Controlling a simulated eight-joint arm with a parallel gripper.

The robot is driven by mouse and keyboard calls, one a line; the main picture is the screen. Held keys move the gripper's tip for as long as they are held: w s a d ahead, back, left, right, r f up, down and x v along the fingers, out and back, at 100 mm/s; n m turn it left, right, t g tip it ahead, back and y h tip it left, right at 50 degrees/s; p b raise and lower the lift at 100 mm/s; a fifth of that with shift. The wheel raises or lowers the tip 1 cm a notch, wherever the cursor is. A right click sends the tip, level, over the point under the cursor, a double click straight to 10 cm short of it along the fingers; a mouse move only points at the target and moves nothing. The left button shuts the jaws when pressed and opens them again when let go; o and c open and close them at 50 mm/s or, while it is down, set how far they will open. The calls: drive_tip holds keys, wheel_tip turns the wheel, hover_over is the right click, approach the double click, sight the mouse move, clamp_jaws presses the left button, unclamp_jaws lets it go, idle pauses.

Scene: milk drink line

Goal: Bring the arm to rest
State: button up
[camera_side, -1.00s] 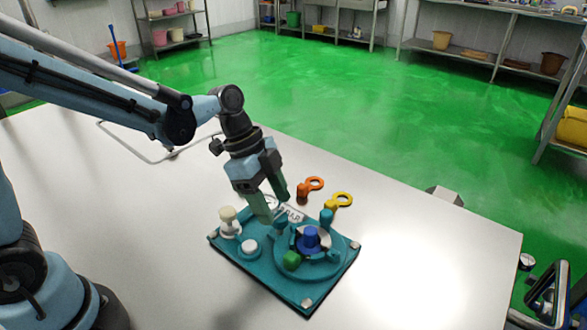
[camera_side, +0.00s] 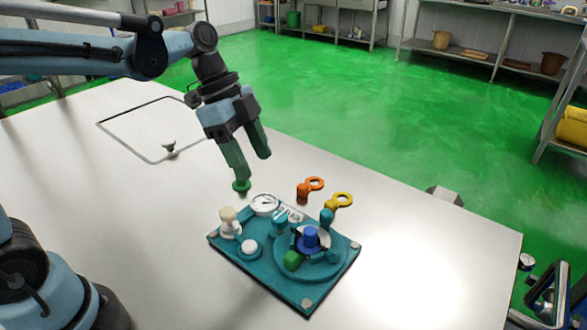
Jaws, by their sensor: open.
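My gripper (camera_side: 253,170) is open and empty, with two green fingers pointing down. It is in the air, up and to the left of the teal board (camera_side: 255,276). The board lies on the white table and carries a white-faced gauge (camera_side: 265,204), a cream knob (camera_side: 229,223), a white button (camera_side: 249,246), a blue knob (camera_side: 310,237) and a green block (camera_side: 292,261). The gripper appears apart from all of these. A small green disc (camera_side: 241,186) shows right at the left fingertip; I cannot tell whether it belongs to the finger.
An orange ring-ended piece (camera_side: 309,188) and a yellow one (camera_side: 338,201) lie behind the board. A thin grey outline with a small dark stub (camera_side: 170,146) is on the table at the left. The table's (camera_side: 430,265) right side is clear.

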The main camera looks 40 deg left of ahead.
drive_tip(key=s+a+f+n+t+y, duration=0.3)
drive_tip(key=s+a+n+t, duration=0.3)
drive_tip(key=n, duration=0.9)
drive_tip(key=shift+s+y, duration=0.2)
drive_tip(key=shift+y, duration=0.4)
